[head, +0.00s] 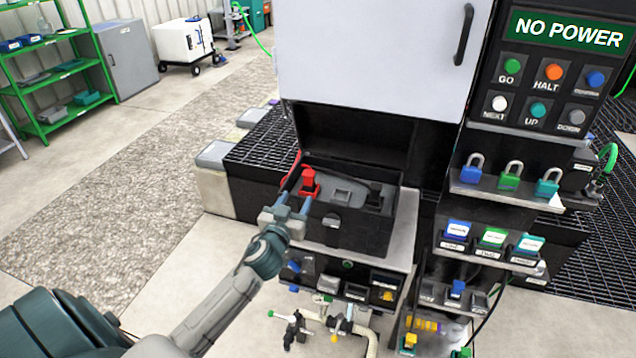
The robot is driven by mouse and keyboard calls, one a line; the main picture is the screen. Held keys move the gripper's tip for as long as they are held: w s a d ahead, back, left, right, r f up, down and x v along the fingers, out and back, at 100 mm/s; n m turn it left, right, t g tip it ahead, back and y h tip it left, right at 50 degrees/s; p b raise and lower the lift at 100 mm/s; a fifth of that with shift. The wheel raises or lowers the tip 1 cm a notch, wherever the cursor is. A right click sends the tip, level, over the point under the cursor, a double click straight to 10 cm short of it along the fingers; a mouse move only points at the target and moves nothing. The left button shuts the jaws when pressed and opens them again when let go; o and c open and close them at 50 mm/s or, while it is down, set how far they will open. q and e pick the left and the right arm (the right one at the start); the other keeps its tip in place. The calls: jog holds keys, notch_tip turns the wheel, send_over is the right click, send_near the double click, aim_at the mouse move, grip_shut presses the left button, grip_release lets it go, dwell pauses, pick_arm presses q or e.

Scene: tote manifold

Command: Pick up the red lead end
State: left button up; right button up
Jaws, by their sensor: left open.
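The red lead end (309,181) is a small red block at the left end of the top of a black box (345,232). A red lead (291,175) rises beside it on the left. My left gripper (295,202) is open, with its two fingers pointing at the red end from the near left. The fingertips are just short of it or beside it; I cannot tell whether they touch. Nothing shows between the fingers. My right gripper is not in view.
A black lead end (374,194) sits at the box's right end. A grey door (375,50) with a black handle hangs above. The panel reading NO POWER (568,30) and shelves of padlocks (510,175) stand right.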

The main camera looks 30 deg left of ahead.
aim_at(307, 177)
pick_arm(q)
jog(key=p+x, duration=0.1)
jog(key=x, duration=0.2)
jog(key=shift+w+a, duration=0.15)
jog(key=shift+w, duration=0.25)
jog(key=p+x, duration=0.1)
jog(key=x, duration=0.1)
jog(key=p+x, duration=0.1)
jog(key=x, duration=0.1)
jog(key=shift+r+p, duration=0.4)
jog(key=shift+w+f, duration=0.15)
jog(key=shift+w, duration=0.35)
jog(key=shift+s, duration=0.1)
jog(key=shift+c, duration=0.9)
grip_shut()
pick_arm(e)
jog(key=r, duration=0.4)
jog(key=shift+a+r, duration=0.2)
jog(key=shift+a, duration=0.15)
pick_arm(q)
jog(key=shift+r, duration=0.2)
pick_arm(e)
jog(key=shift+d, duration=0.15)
